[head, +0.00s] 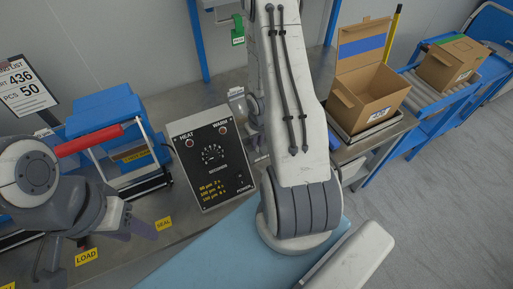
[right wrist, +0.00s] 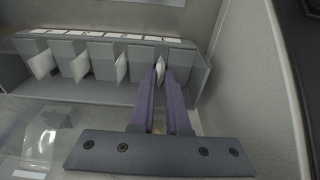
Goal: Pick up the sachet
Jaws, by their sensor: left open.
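In the right wrist view, several white sachets stand in a row of grey slots. One sachet (right wrist: 160,69) is between the purple fingertips of my right gripper (right wrist: 161,78), at the right end of the row. The fingers are close to its two sides; I cannot tell whether they press on it or stand slightly apart. Other sachets, such as the nearest one to the left (right wrist: 121,68), are clear of the fingers. My right gripper is hidden in the head view. My left gripper (head: 132,226) is open and empty at the lower left, above the bench.
A heat sealer panel (head: 212,157) with a dial stands mid-bench, beside a blue machine with a red handle (head: 88,141). An open cardboard box (head: 367,101) stands at the right. In the right wrist view, a grey wall (right wrist: 256,85) rises close right of the gripper.

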